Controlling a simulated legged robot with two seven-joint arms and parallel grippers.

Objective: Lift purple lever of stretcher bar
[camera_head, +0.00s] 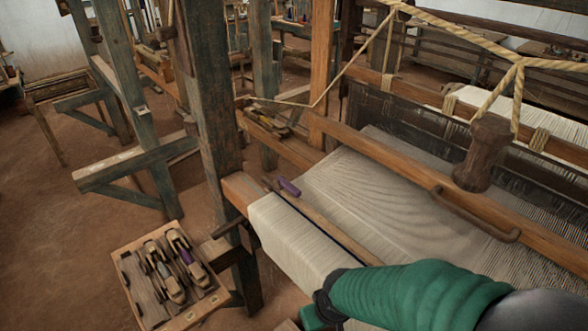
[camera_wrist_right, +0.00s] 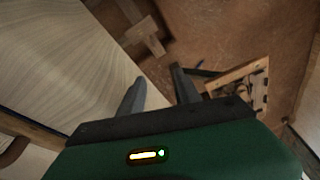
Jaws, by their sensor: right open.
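The purple lever (camera_head: 289,186) sits near the left end of the wooden stretcher bar (camera_head: 335,230), which lies across the woven cloth (camera_head: 350,180) of the loom. My right arm comes in from the lower right, in a green sleeve, over the near part of the cloth. It hides the bar's other end. My right gripper shows in the right wrist view (camera_wrist_right: 160,88), with two dark fingers apart and nothing between them. In the head view its fingers are hidden, and its green body is low and well apart from the lever. My left gripper is not in view.
A wooden tray (camera_head: 190,312) with several shuttles stands at the lower left; it also shows in the right wrist view (camera_wrist_right: 236,74). A loom post (camera_head: 210,100) rises left of the lever.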

